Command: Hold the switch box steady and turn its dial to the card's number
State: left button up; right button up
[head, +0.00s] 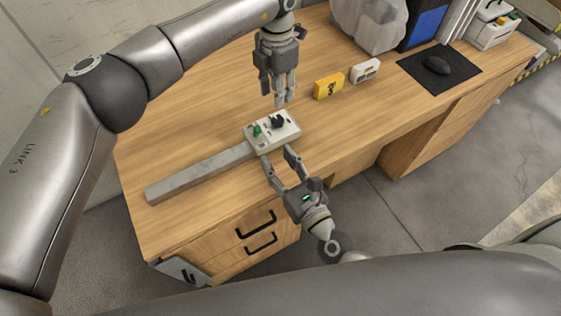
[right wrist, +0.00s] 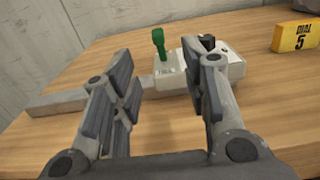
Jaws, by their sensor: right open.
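The switch box (head: 290,131) is a pale block on the desk, with a green lever (head: 257,131) and a dark dial (head: 278,121) on top. A long grey bar (head: 195,175) extends left from it. The yellow card (head: 328,86) stands behind it to the right; in the right wrist view the card (right wrist: 295,37) reads "DIAL 5". My left gripper (head: 284,103) points down just behind the box, apart from it; its finger gap is unclear. My right gripper (head: 277,158) is open at the box's front edge. In the right wrist view the box (right wrist: 225,70) lies beyond the spread, empty fingers.
A white block (head: 365,71) stands right of the card. A mouse (head: 437,65) lies on a black mat (head: 462,78) farther right. A grey bag-like object (head: 370,25) and a white box (head: 492,30) are at the back.

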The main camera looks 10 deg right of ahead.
aim_at(258, 132)
jog(key=x, duration=1)
jog(key=shift+w+a+f, duration=0.1)
jog(key=shift+w+a, duration=0.1)
jog(key=shift+w, duration=0.15)
grip_shut()
